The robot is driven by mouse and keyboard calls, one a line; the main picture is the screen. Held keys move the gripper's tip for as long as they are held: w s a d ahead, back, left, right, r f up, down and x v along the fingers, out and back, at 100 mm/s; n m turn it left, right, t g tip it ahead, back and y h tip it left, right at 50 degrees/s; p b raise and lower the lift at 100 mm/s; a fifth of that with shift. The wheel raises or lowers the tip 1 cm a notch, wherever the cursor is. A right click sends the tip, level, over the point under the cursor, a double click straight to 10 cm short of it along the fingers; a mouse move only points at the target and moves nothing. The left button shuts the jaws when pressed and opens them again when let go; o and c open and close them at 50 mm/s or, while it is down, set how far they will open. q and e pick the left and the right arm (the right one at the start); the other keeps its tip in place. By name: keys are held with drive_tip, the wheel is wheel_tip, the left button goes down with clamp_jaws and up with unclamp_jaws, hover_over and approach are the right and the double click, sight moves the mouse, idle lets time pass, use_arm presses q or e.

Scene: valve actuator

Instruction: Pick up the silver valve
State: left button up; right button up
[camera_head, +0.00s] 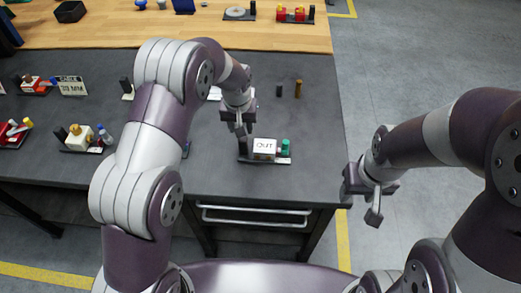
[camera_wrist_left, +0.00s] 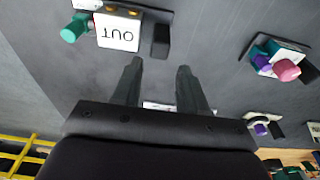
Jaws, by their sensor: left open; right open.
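I cannot single out a silver valve with certainty; a grey round disc on a small base (camera_head: 238,13) lies on the wooden surface at the back. A pale piece (camera_wrist_left: 165,106) shows partly between the fingers, mostly hidden. My right gripper (camera_head: 372,200) is open and empty, right of the table edge.
A green knob (camera_head: 285,146) stands on the OUT base. Several other small assemblies (camera_head: 85,138) stand on the dark table (camera_head: 225,185) at left. The table's right side is mostly clear.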

sight(243, 140)
use_arm(q)
drive_tip(key=f, duration=0.5)
drive_tip(key=w+f, duration=0.1)
drive_tip(key=f, duration=0.2)
drive_tip(key=shift+w+f, duration=0.1)
drive_tip(key=shift+f, duration=0.15)
drive_tip(key=shift+r, duration=0.1)
clamp_jaws()
